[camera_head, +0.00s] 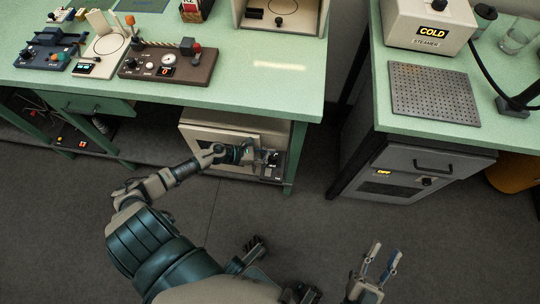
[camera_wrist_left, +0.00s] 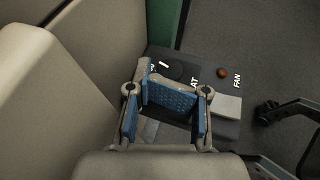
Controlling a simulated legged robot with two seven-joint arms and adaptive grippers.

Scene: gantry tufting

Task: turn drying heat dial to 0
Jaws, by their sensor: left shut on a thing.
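A beige cabinet (camera_head: 222,138) stands under the green table, with a dark control panel (camera_head: 270,172) at its right front. My left gripper (camera_head: 264,157) is at this panel. In the left wrist view its blue-padded fingers (camera_wrist_left: 168,108) are closed in at the dark round heat dial (camera_wrist_left: 178,70), which is partly hidden by them. A short white mark shows on the dial's left part. A label ending in "AT" is partly covered; "FAN" is readable near a small red-brown knob (camera_wrist_left: 222,73). My right gripper (camera_head: 378,264) is open and empty above the floor.
The green table (camera_head: 260,85) holds several devices, including a brown control box (camera_head: 168,64). At right a second bench carries a steamer (camera_head: 430,27) reading COLD and a perforated plate (camera_head: 434,93). A grey unit (camera_head: 412,170) reading OFF stands below. The floor between is clear.

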